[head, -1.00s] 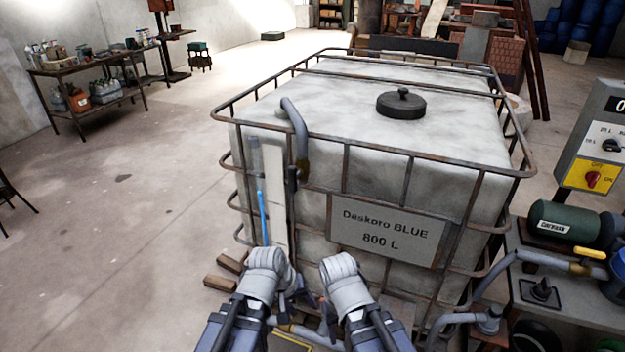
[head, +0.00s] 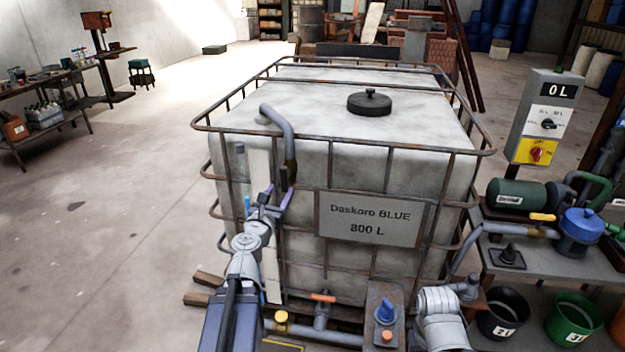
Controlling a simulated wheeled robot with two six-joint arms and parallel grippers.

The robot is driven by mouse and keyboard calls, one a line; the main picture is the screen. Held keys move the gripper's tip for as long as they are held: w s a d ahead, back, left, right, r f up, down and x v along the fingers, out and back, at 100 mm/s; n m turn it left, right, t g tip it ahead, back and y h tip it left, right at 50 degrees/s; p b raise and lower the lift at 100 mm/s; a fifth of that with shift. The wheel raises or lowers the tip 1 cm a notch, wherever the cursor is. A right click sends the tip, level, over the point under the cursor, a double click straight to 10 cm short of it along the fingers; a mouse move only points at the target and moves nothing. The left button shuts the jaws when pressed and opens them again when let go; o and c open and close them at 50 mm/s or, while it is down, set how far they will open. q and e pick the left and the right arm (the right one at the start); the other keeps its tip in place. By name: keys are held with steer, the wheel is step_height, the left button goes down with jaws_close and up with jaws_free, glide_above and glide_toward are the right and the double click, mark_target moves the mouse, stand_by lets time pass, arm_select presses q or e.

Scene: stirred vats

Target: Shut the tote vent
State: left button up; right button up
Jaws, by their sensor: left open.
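The tote (head: 355,165) is a large white, caged container with a plate reading "Daskoro BLUE 800 L". A grey bent vent pipe (head: 279,121) rises at its front left top corner and turns down to a brown collar. A small dark part (head: 284,178) sits just below the collar, partly covered by my gripper. My left gripper (head: 273,194) is open, its purple-grey fingers at this dark part. I cannot tell whether they touch it. A grey link of my right arm shows at the bottom right, but that gripper's fingers do not show.
A round black lid (head: 370,102) sits on the tote top. Below the front is an outlet with an orange handle (head: 322,297). At right are a control box (head: 541,115) reading 0 L, a pump bench (head: 545,262) and buckets (head: 503,312).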

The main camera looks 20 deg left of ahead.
mark_target(283, 179)
arm_select(q)
steer(key=shift+n+y, duration=0.3)
steer(key=shift+n, duration=0.3)
steer(key=shift+a+x, duration=0.15)
steer(key=shift+x, duration=1.85)
steer(key=shift+a+x, duration=0.15)
steer(key=shift+x, duration=1.8)
steer(key=shift+s+r, duration=0.1)
steer(key=shift+c, duration=0.3)
jaws_close()
